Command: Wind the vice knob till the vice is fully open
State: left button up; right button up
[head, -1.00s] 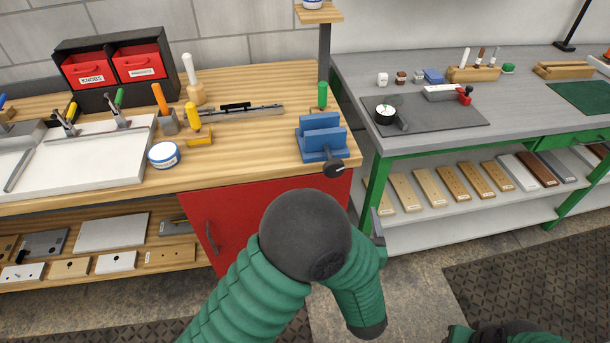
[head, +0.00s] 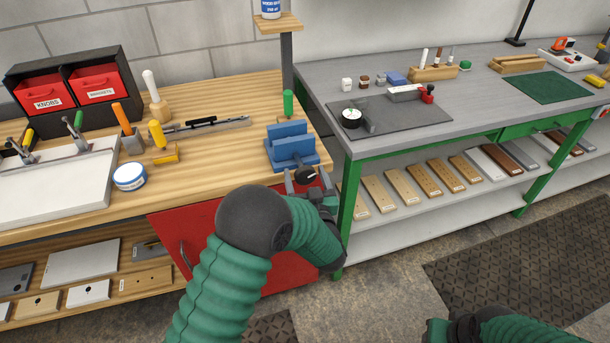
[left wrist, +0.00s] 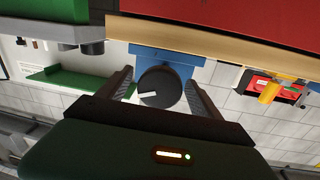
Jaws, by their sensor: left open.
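The blue vice (head: 291,147) stands at the right front corner of the wooden bench, with a gap visible between its jaws. Its dark round knob (head: 305,176) faces the front edge. My left gripper (head: 306,182) is at the knob, its fingers open on either side of it. In the left wrist view the black knob (left wrist: 160,87) with a white mark lies between the two open fingers of my left gripper (left wrist: 158,88), with gaps at both sides. The blue vice body (left wrist: 175,56) shows behind it. The right gripper is not clearly seen; part of my right arm is at the bottom right.
A red cabinet (head: 240,240) is below the bench. A green-handled tool (head: 288,103) stands behind the vice. A white and blue tin (head: 130,177) and a yellow tool (head: 160,142) lie to the left. A grey table (head: 400,130) stands at the right.

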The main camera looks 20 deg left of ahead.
pick_arm(q)
jog(key=shift+w+a, duration=0.1)
jog(key=shift+w, duration=0.05)
jog(key=c, duration=1.4)
jog(key=shift+o, duration=0.2)
jog(key=n+b, duration=0.3)
jog(key=shift+f, duration=0.2)
jog(key=n+y+b, duration=0.1)
jog(key=n+b, duration=0.6)
jog(key=shift+n, duration=0.3)
jog(key=shift+r+n+y+b, duration=0.1)
jog(key=shift+n+y+b, duration=0.2)
jog(key=shift+n+b, duration=1.45)
